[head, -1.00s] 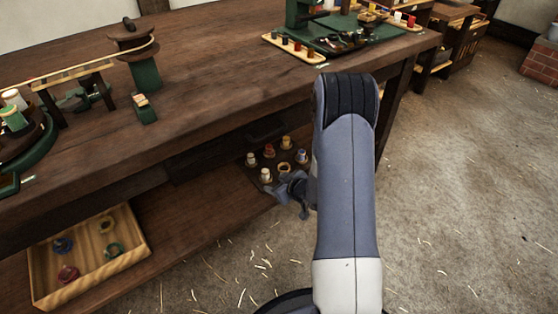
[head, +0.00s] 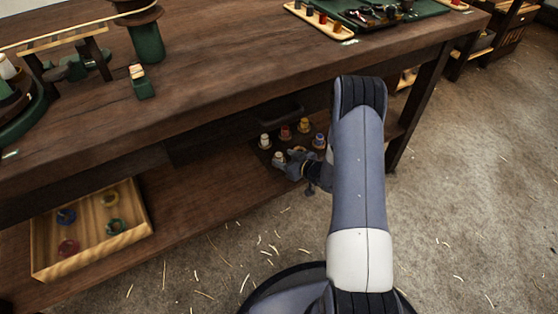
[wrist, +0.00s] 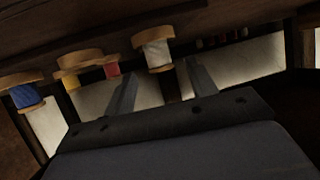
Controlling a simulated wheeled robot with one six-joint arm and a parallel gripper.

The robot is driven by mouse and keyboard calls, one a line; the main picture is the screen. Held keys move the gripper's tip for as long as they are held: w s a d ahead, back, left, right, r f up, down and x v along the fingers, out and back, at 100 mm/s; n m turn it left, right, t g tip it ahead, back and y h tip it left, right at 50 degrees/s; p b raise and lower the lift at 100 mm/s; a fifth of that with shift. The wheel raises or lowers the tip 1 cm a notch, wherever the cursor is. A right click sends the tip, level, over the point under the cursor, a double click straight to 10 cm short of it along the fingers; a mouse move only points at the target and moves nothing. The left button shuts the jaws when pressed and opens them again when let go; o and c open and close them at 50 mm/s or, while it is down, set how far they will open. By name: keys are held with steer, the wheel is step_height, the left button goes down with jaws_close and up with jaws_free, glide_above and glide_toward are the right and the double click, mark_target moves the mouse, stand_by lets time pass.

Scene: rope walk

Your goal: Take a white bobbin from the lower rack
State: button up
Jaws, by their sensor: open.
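The lower rack (head: 258,155) is a dark board on the shelf under the bench, with several bobbins standing on it. A white bobbin (head: 279,157) stands at its front, right by my gripper (head: 285,165). Another white bobbin (head: 265,140) stands farther back. In the wrist view, tilted, a white bobbin (wrist: 157,54) shows between the fingertips of my gripper (wrist: 161,72). The jaws are apart; I cannot tell whether they touch it. A red bobbin (head: 285,132) and a blue bobbin (head: 319,141) stand behind; my gripper and arm hide part of the rack.
The bench top (head: 220,70) overhangs the shelf closely. A wooden tray (head: 140,215) with several coloured rings lies on the shelf at left. In the wrist view, a blue bobbin (wrist: 25,96) and a yellow one (wrist: 73,82) stand left of the white one.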

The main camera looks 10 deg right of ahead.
mark_target(280, 156)
steer(key=b+x, duration=0.1)
steer(key=x, duration=0.3)
steer(key=shift+r, duration=0.1)
steer(key=shift+c, duration=0.5)
steer(key=c, duration=0.9)
steer(key=shift+r, duration=0.1)
steer(key=shift+c, duration=0.2)
